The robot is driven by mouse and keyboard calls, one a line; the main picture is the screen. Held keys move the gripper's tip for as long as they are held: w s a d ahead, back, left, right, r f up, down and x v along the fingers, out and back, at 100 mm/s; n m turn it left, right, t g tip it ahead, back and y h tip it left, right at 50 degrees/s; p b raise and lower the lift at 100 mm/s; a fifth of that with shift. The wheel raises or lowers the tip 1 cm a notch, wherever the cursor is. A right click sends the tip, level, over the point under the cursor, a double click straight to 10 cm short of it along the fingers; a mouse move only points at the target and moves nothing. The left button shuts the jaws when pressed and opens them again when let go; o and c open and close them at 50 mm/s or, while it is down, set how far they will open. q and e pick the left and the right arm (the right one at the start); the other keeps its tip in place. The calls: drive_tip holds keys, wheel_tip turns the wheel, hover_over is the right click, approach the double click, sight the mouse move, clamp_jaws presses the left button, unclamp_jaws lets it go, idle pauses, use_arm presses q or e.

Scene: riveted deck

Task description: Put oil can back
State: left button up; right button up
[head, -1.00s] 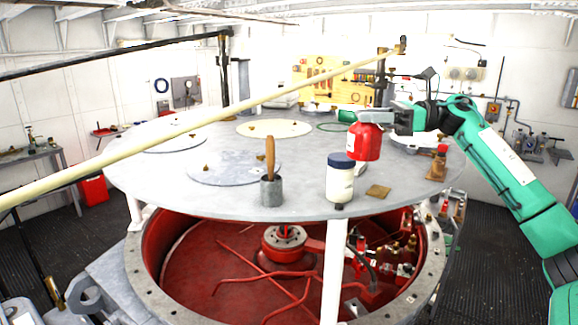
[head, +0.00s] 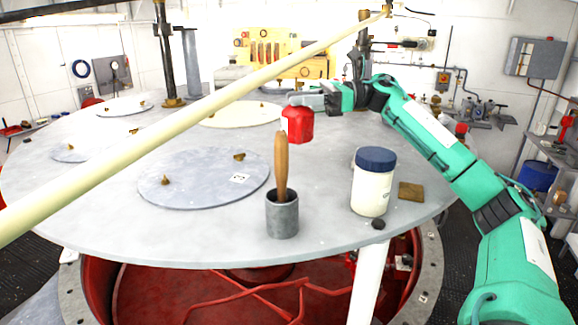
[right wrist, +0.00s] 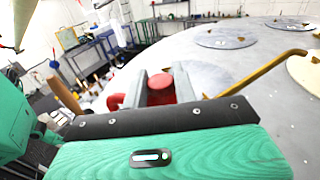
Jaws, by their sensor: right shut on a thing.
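The red oil can (head: 298,126) is over the far middle of the round grey table (head: 330,225). My right gripper (head: 304,103) is shut on its top end, with the arm reaching in from the right. In the right wrist view the can's round red top (right wrist: 160,81) shows between the two grey fingers, with a red part jutting to the left. The can looks upright. I cannot tell whether its base touches the table. My left gripper is not in view.
A grey cup with a wooden handle (head: 282,212) and a white jar with a blue lid (head: 372,183) stand near the front edge. A brown square pad (head: 411,191) lies right of the jar. Flat discs (head: 200,190) with small knobs lie on the left. A long cream pole (head: 185,113) crosses the view.

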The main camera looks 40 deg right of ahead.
sight(302, 119)
drive_tip(key=shift+f, duration=0.45)
wheel_tip(302, 119, down, 4)
drive_tip(key=shift+s+p, duration=0.1)
drive_tip(key=shift+p, duration=0.3)
drive_tip(key=shift+f, duration=0.45)
drive_tip(key=shift+f+p, duration=0.65)
drive_tip(key=shift+f, duration=1.25)
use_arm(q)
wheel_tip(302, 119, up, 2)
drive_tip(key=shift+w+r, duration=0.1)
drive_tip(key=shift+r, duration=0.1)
